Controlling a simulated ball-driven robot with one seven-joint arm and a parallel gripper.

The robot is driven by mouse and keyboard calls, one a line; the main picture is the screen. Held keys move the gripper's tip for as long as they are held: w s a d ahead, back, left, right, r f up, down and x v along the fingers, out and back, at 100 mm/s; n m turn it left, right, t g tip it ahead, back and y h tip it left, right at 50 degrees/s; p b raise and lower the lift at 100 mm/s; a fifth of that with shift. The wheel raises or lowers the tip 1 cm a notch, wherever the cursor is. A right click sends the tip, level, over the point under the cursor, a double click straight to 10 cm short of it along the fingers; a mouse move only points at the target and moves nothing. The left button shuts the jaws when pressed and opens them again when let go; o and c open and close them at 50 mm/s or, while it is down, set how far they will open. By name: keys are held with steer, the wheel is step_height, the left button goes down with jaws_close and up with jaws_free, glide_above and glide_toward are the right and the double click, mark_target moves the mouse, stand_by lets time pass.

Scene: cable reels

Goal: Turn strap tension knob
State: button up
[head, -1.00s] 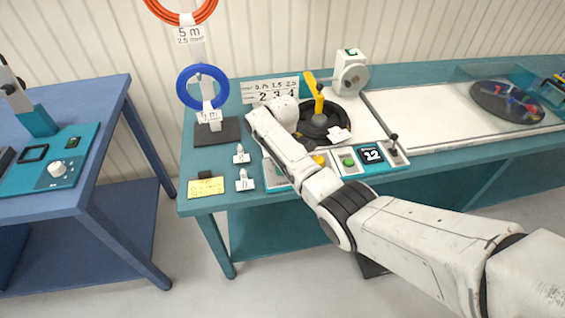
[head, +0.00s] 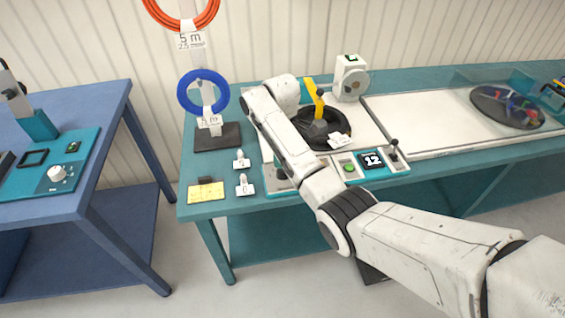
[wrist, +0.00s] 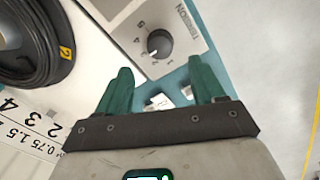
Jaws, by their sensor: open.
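The tension knob (wrist: 158,43) is a round dark knob with a pale mark at its lower left. It sits on a light grey plate (wrist: 185,22) printed TENSION, with numbers around the knob. My gripper (wrist: 164,76) has two green fingers spread apart with nothing held between them. In the wrist view the knob appears just beyond the gap between the fingertips, apart from both. In the head view my forearm hides the knob and most of my gripper.
A black reel (head: 337,138) with a yellow crank arm (head: 314,95) stands beside my forearm. A panel holds a green button, a display (head: 372,160) and a lever (head: 394,149). A blue coil stand (head: 217,137), small tagged pieces and a yellow note (head: 206,192) lie left.

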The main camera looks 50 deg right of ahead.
step_height(320, 180, up, 3)
steer(key=shift+r, duration=0.1)
steer(key=shift+a, duration=0.15)
stand_by(0.5)
steer(key=s+a+f+m, duration=0.3)
steer(key=s+a+f, duration=0.9)
steer(key=s+a, duration=0.25)
steer(key=s+a+r+m, duration=0.1)
steer(key=s+a+m, duration=0.1)
steer(key=s, duration=1.8)
steer(key=shift+s+a+r+m+t, duration=0.2)
steer(key=shift+m+t, duration=0.2)
steer(key=shift+m, duration=0.5)
